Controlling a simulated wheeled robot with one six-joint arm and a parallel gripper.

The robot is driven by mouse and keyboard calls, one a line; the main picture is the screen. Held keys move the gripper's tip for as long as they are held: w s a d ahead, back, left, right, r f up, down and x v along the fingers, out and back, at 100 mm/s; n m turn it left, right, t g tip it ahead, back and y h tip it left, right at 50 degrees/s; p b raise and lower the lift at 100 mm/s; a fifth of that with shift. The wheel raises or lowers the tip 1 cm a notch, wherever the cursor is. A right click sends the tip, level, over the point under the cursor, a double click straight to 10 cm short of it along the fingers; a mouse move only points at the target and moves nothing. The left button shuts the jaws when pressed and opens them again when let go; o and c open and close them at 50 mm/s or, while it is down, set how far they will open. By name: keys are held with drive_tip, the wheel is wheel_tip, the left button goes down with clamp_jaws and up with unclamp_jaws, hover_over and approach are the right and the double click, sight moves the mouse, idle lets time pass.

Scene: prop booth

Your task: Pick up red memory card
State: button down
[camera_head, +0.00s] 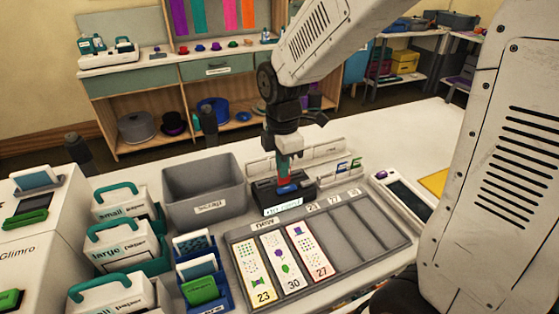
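My gripper (284,164) points straight down over a small black card holder (301,200) near the middle of the white table. A small red piece (284,181), which may be the red memory card, shows right at the fingertips. A blue piece (288,189) shows just below it in the holder. The fingers cover part of both. I cannot tell whether the fingers are closed on the red piece or only beside it. The label on the holder's front is too small to read surely.
A grey tray (242,262) with numbered cards stands in front, its right slots empty. A grey bin (204,194) stands to the left, with blue card boxes (222,292) before it. A white rack (262,165) stands close behind my gripper. A handheld screen device (402,199) lies right.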

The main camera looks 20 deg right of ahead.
drive_tip(key=s+a+r, duration=0.1)
drive_tip(key=s+a, duration=0.1)
drive_tip(key=s, duration=0.9)
drive_tip(key=shift+s, duration=0.35)
